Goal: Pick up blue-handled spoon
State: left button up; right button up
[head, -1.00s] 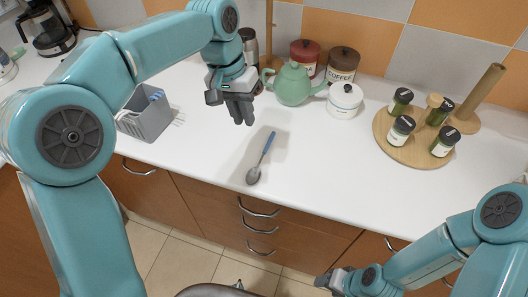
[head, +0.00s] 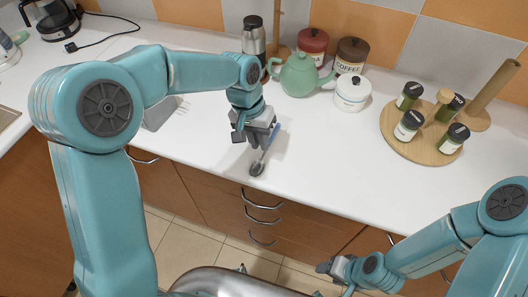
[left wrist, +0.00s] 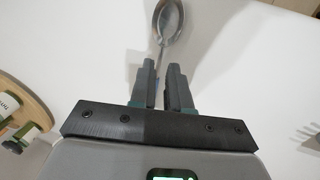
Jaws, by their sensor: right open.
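The spoon with a blue handle (head: 276,133) lies on the white counter, with its metal bowl (head: 257,168) towards the front edge. My left gripper (head: 261,143) is low over the spoon, and its fingers hide part of the handle. In the left wrist view the spoon's bowl (left wrist: 169,20) is beyond the fingertips. The handle runs back between the two fingers of the left gripper (left wrist: 162,68). A narrow gap shows between them; I cannot tell whether they grip the handle. My right gripper (head: 335,271) is open and empty, low in front of the drawers.
A teapot (head: 298,75), white pot (head: 351,93), canisters and flask (head: 254,37) stand behind the spoon. A round wooden tray (head: 396,137) with several spice jars is to the right. A grey utensil holder (head: 159,112) is to the left, partly behind my left arm. Counter right of the spoon is clear.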

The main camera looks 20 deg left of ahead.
aim_at(262, 155)
pick_arm(q)
notch_tip(262, 155, down, 3)
jog(key=shift+w+d+r, duration=0.1)
jog(key=shift+d, duration=0.05)
jog(key=shift+d+f, duration=0.2)
jog(key=shift+f, duration=0.15)
jog(key=shift+a, duration=0.1)
grip_shut()
